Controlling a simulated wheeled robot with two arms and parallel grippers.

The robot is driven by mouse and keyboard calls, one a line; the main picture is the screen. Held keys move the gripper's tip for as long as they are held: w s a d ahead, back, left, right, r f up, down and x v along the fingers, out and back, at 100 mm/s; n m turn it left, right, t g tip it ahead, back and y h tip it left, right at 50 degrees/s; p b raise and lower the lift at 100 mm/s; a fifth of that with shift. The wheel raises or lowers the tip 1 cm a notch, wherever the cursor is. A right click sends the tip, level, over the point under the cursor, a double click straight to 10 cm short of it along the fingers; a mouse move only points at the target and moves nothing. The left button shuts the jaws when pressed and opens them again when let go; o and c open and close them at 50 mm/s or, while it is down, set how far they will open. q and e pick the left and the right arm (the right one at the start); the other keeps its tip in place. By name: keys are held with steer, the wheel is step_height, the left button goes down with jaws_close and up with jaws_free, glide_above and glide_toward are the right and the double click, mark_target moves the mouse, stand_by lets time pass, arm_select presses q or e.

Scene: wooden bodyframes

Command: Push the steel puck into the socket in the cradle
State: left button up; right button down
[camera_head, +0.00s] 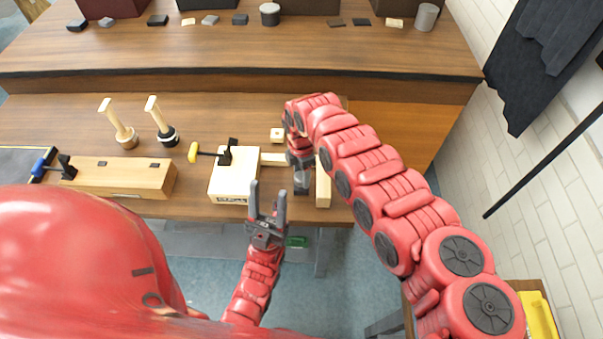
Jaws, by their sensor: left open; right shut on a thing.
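My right gripper (301,184) points down at the front of the bench, between pale wooden pieces. It is shut on a grey thing, mostly hidden by the gripper and wrist; I cannot tell whether this is the steel puck. A pale wooden bar (323,187) stands just right of it and a thin pale strip (273,159) lies to its left. A pale block (233,178) with a black clamp and yellow handle (193,152) stands further left. I cannot tell which pieces form the cradle, and no socket shows. My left gripper (268,203) is open and empty, fingers up, near the bench's front edge.
A long wooden block (120,177) with a blue-handled clamp (39,167) lies at the left. Two wooden-handled tools (119,125) (161,122) stand behind it. A small pale block (277,135) lies near my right wrist. A raised shelf (230,50) at the back carries several small items.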

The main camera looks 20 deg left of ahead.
steer(key=shift+f+b, duration=0.95)
steer(key=shift+b, duration=0.05)
steer(key=shift+c, duration=0.9)
jaws_free()
steer(key=shift+r, duration=0.1)
step_height(320, 180, up, 17)
steer(key=b, duration=0.4)
steer(key=shift+r, duration=0.2)
steer(key=shift+f, duration=0.1)
